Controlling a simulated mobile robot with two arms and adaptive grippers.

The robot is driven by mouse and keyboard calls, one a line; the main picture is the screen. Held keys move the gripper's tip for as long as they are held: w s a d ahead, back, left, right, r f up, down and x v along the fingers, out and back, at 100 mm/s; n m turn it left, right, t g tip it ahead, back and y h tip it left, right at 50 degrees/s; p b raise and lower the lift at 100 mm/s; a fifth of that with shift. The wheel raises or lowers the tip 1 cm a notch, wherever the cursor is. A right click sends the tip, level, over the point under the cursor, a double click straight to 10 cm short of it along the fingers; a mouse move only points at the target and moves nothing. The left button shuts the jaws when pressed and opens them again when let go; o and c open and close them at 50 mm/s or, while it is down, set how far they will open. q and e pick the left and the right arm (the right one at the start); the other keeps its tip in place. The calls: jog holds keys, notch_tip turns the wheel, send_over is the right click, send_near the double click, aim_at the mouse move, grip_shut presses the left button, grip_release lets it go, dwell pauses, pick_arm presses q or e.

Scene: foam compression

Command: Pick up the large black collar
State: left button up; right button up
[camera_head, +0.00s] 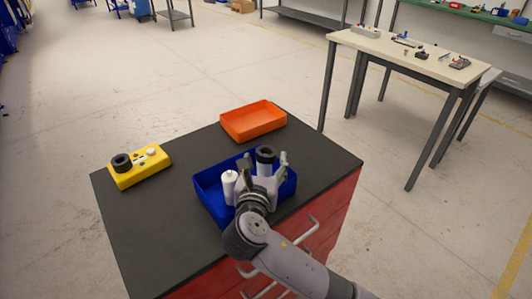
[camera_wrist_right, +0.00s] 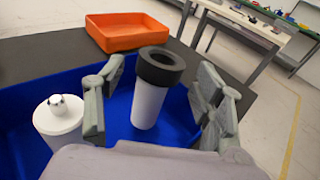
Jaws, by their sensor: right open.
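A black collar (camera_head: 265,154) sits on top of an upright white cylinder (camera_head: 264,169) in the blue tray (camera_head: 207,196). In the right wrist view the collar (camera_wrist_right: 160,66) is a thick ring with a central hole, wider than the cylinder (camera_wrist_right: 148,103). My right gripper (camera_head: 264,162) is open, with one finger on each side of the collar and cylinder. In the right wrist view gaps show between the fingers and the collar. Another black ring (camera_head: 122,162) is on the yellow block (camera_head: 152,171) at the left; I cannot compare their sizes surely. My left gripper is out of view.
A white capped bottle (camera_head: 228,187) stands in the blue tray, close to my right gripper's left finger. An empty orange tray (camera_head: 253,121) lies behind on the black cabinet top (camera_head: 180,207). The cabinet top is clear between the yellow block and the trays.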

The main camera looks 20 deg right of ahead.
aim_at(265, 160)
jog(key=x, duration=0.3)
jog(key=shift+d+r, duration=0.1)
jog(key=shift+r, duration=0.1)
jog(key=shift+w+d, duration=0.15)
jog(key=shift+w, duration=0.15)
jog(key=shift+w+f, duration=0.1)
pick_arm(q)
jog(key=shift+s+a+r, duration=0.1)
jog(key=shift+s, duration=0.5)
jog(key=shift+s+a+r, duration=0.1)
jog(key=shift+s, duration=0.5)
pick_arm(e)
jog(key=shift+c, duration=0.4)
jog(key=shift+c, duration=0.8)
jog(key=c, duration=1.1)
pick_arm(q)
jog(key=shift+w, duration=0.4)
